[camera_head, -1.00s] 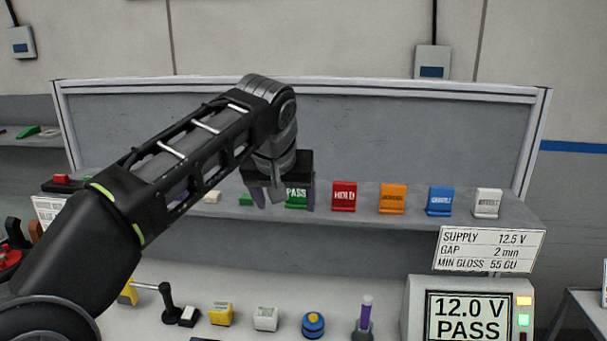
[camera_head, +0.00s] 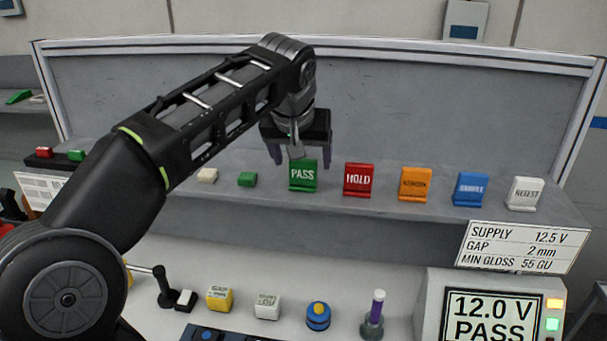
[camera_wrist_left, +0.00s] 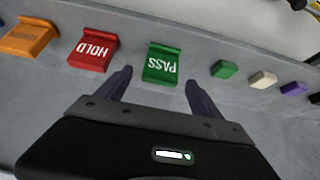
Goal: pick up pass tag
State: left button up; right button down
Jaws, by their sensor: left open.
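The green PASS tag (camera_head: 303,175) stands on the grey shelf, leaning back a little, left of the red HOLD tag (camera_head: 359,180). My left gripper (camera_head: 301,158) is open above and behind the PASS tag in the head view, its fingers spread to about the tag's width or more. In the left wrist view the PASS tag (camera_wrist_left: 162,63) lies just beyond and between the two fingertips (camera_wrist_left: 157,80). The gripper is apart from the tag and empty. My right gripper is not in view.
Orange (camera_head: 415,184), blue (camera_head: 470,189) and white (camera_head: 525,194) tags stand further right on the shelf (camera_head: 400,214). A small green block (camera_head: 247,179) lies left of the PASS tag. A panel (camera_head: 420,115) rises behind. A tester (camera_head: 495,310) stands at the lower right.

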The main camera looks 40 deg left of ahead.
aim_at(305, 170)
pick_arm(q)
jog(key=shift+w+f, duration=0.15)
jog(key=shift+f, duration=0.1)
jog(key=shift+a+f, duration=0.1)
jog(key=p+x, duration=0.2)
jog(key=x, duration=0.2)
jog(key=shift+w, duration=0.2)
jog(key=shift+w+a+f, duration=0.1)
jog(key=shift+w+f, duration=0.05)
jog(key=shift+f, duration=0.25)
jog(key=c, duration=1.4)
jog(key=shift+r, duration=0.1)
jog(key=shift+c, duration=0.2)
notch_tip(305, 170, up, 10)
jog(key=shift+b, duration=0.35)
